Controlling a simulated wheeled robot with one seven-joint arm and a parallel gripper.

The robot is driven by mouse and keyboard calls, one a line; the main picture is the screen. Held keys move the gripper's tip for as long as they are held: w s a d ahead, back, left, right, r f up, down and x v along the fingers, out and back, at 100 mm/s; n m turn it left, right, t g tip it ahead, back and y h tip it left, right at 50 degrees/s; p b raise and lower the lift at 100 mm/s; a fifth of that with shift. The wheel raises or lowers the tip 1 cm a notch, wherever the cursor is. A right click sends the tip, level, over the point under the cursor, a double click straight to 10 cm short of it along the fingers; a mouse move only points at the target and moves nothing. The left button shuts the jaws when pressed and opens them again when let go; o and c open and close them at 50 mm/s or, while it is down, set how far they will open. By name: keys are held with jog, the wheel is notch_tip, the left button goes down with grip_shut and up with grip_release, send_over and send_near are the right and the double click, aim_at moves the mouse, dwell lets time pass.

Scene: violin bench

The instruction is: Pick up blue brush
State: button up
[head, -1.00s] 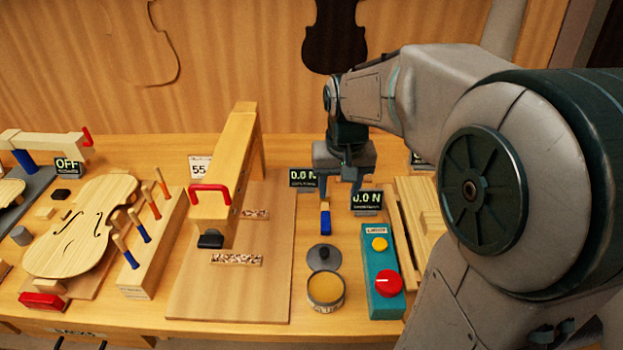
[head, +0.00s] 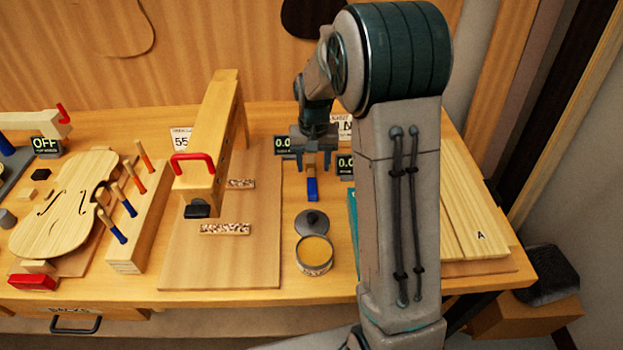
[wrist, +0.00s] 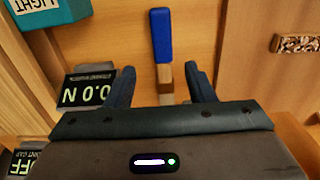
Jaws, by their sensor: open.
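The blue brush (head: 312,188) lies on the bench, with a blue end toward the front and a light wooden part behind it. In the wrist view its blue block (wrist: 161,35) is at the top centre, and its wooden part runs down between the fingers. My gripper (head: 311,168) is over the wooden part in the head view. In the wrist view my gripper (wrist: 162,84) is open, with one dark finger on each side of the wooden part. I cannot tell how high the fingers are above the bench.
A glue tin (head: 314,254) and its dark lid (head: 311,222) stand in front of the brush. A wooden clamp with a red handle (head: 193,158) is to the left. Displays (head: 283,145) stand close beside my gripper. My arm hides much of the teal switch box (head: 352,225).

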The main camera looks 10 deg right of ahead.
aim_at(312, 179)
jog(key=shift+w+a+f+p, duration=0.1)
jog(key=shift+f+p, duration=0.15)
jog(key=shift+f, duration=1.2)
jog(key=shift+w+a+f+p, duration=0.1)
jog(key=shift+f+p, duration=0.1)
jog(key=shift+f, duration=1.2)
grip_shut()
